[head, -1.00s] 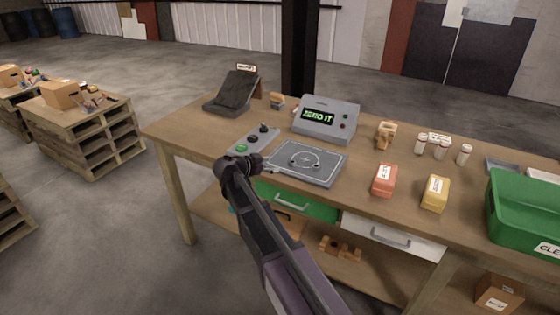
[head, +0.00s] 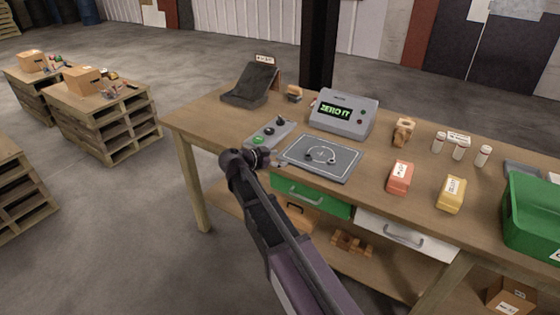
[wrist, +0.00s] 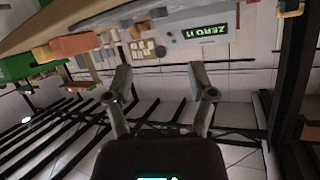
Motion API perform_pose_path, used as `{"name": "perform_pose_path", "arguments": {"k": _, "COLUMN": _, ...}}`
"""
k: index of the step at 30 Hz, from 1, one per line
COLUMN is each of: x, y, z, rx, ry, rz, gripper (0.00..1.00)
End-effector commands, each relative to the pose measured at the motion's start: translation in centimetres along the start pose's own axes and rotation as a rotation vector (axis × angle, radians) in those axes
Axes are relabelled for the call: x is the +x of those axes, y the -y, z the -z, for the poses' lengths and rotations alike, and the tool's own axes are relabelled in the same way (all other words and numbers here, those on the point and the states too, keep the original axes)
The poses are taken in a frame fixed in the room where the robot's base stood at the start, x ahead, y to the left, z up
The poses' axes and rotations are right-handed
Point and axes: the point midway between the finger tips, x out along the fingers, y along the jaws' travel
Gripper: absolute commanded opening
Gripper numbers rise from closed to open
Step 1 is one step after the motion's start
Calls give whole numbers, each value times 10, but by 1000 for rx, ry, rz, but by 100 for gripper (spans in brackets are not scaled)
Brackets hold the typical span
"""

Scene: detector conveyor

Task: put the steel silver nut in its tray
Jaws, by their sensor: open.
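I cannot make out the steel silver nut for certain. Small dark round pieces (head: 331,159) lie on the grey plate (head: 345,172) with a white ring mark, too small to identify. I cannot tell which tray is the nut's. A dark sloped tray (head: 250,88) stands at the bench's back left, and a grey tray (head: 522,169) shows partly beside the green bin. My gripper (head: 278,162) is at the plate's left edge, by the button box, small and partly hidden by my arm. In the wrist view my gripper (wrist: 160,78) is open, with nothing between its fingers.
A display box (head: 343,112) reading "ZERO IT" stands behind the plate. The button box (head: 268,135) is left of it. Red (head: 399,178) and yellow (head: 451,194) packs, small white bottles (head: 458,150) and a green bin (head: 535,215) occupy the right. A dark post rises behind the bench.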

Motion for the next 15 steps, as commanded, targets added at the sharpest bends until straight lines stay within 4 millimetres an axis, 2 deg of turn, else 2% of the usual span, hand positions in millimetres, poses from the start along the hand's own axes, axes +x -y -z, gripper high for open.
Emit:
{"name": "perform_pose_path", "arguments": {"k": 5, "x": 4, "y": -8, "z": -1, "rx": -22, "ry": 18, "rz": -12, "gripper": 72}}
{"name": "perform_pose_path", "arguments": {"k": 8, "x": 11, "y": -21, "z": -3, "rx": -64, "ry": 55, "rz": -32, "gripper": 72}}
{"name": "perform_pose_path", "arguments": {"k": 11, "x": 21, "y": -42, "z": -7, "rx": -133, "ry": 119, "rz": -60, "gripper": 72}}
{"name": "perform_pose_path", "arguments": {"k": 15, "x": 36, "y": -82, "z": -16, "rx": -270, "ry": 253, "rz": -96, "gripper": 72}}
